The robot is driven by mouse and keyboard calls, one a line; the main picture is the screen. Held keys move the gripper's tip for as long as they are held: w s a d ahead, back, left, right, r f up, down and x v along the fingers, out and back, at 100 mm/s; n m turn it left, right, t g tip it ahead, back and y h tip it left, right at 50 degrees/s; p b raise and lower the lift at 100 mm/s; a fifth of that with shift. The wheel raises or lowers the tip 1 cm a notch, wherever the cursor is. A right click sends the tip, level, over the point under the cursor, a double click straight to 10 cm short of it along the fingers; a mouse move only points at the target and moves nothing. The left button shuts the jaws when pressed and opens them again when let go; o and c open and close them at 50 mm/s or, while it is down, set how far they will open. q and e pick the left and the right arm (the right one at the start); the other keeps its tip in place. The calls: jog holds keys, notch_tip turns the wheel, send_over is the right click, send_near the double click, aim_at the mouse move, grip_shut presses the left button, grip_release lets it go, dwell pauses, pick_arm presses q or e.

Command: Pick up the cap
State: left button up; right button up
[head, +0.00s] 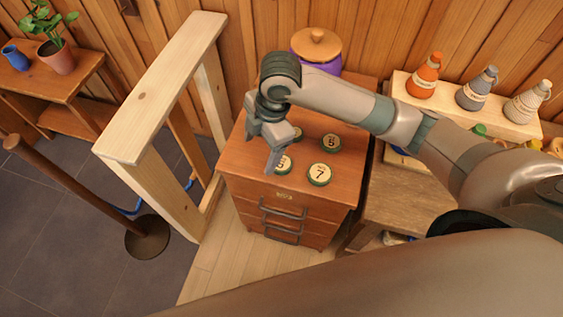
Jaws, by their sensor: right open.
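One cap reads 7 (319,174) and sits near the front right of the top. Another cap reads 5 (330,142) behind it. A third cap (284,164) is partly hidden by my right gripper (263,150), and another cap (297,134) shows in part behind it. My right gripper is open, pointing down above the left part of the cabinet top, with no cap seen between its fingers. My left gripper is not in view.
A purple jar with a wooden lid (316,45) stands behind the cabinet top. A wooden frame (155,95) rises left of the cabinet. At right, a pale shelf (500,107) holds orange, grey and cream bottles. A post (80,195) on a round base stands at left.

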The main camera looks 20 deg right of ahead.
jog(key=w+d+r+n+h, duration=0.2)
jog(key=w+d+r, duration=0.1)
jog(key=d+r, duration=0.1)
jog(key=shift+w+d+r+g, duration=0.15)
jog(key=shift+d+r+g, duration=0.15)
jog(key=shift+d, duration=0.55)
jog(key=shift+f, duration=0.1)
jog(key=p, duration=0.3)
send_over(282, 164)
jog(key=w, duration=0.1)
jog(key=f, duration=1.1)
jog(key=shift+a, duration=0.25)
jog(key=shift+f, duration=0.55)
jog(key=shift+p, duration=0.3)
jog(key=shift+s+f+p, duration=0.2)
jog(key=shift+f+p, duration=0.5)
notch_tip(282, 164, down, 3)
jog(key=shift+s+d+p, duration=0.15)
jog(key=shift+p, duration=0.45)
jog(key=shift+f, duration=0.4)
